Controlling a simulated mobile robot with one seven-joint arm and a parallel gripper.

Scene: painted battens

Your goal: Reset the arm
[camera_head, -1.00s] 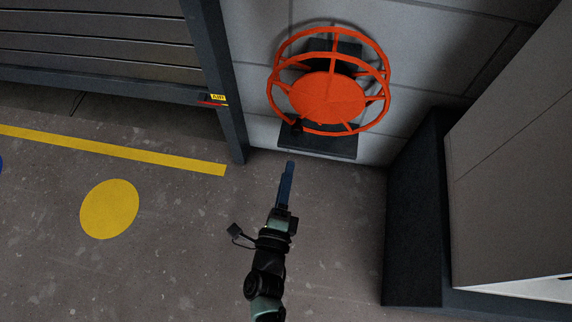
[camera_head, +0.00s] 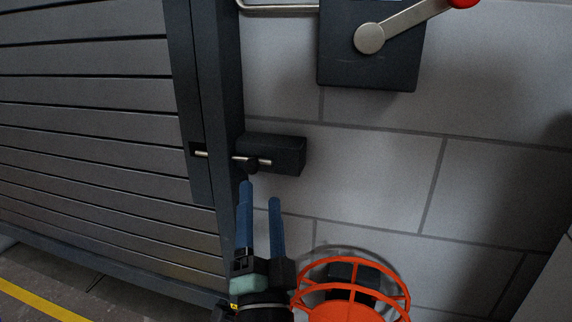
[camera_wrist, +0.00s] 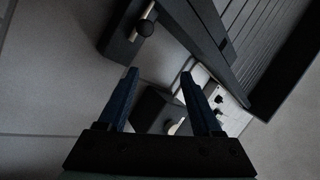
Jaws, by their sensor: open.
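My gripper (camera_head: 260,191) is open and empty, with its two blue fingers apart. In the head view it points up, in front of the wall and just below a dark bolt latch (camera_head: 273,154) beside the door frame. In the wrist view the gripper (camera_wrist: 160,80) also shows nothing between its fingertips. I cannot tell the exact gap between the fingertips and the latch.
A slatted grey shutter (camera_head: 90,130) stands at left. A dark box with a red-tipped crank lever (camera_head: 400,35) is on the wall above. An orange handwheel (camera_head: 350,300) is low, close to the right of my gripper. The pale block wall (camera_head: 380,185) is bare at right.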

